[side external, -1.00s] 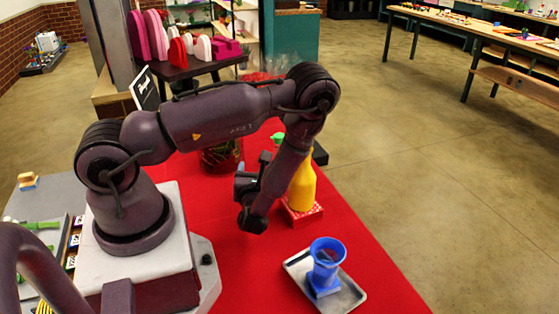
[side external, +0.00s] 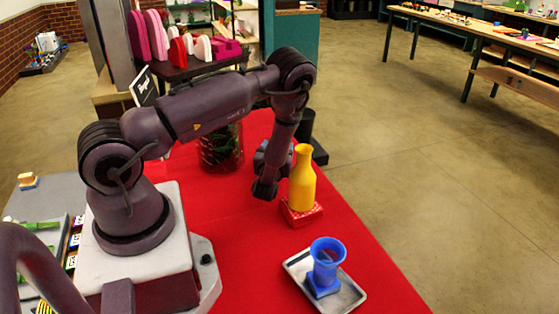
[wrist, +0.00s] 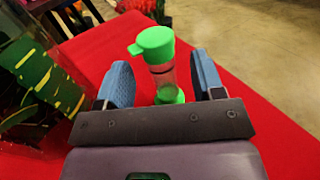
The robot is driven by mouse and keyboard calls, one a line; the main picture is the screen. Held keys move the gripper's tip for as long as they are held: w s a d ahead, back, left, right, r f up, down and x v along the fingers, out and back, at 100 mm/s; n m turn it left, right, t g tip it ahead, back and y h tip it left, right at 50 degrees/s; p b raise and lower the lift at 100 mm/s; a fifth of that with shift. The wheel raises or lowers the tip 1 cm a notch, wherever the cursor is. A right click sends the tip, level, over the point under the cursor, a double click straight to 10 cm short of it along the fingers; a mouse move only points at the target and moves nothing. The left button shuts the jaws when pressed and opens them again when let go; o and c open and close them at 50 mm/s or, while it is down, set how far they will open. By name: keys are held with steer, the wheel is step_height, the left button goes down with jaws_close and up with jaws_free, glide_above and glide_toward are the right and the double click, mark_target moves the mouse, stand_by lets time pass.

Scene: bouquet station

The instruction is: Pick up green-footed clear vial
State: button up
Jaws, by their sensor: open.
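The clear vial (wrist: 163,75) has a bright green cap with a side lip and a green foot. In the wrist view it stands on the red tabletop, between and beyond my gripper's two blue-padded fingers. My gripper (wrist: 161,78) is open, with a visible space between the vial and each finger. In the side external view my gripper (side external: 265,188) points down over the table, left of the yellow bottle. The vial is hidden behind my arm there.
The yellow bottle (side external: 302,180) stands on a red patterned block (side external: 301,216). A blue cup (side external: 326,262) sits on a metal tray (side external: 347,299) in front. A glass jar with green contents (side external: 221,150) stands behind my arm; a black stand (side external: 319,153) is at the back right.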

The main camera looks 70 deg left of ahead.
steer(key=shift+x, duration=1.4)
jaws_close()
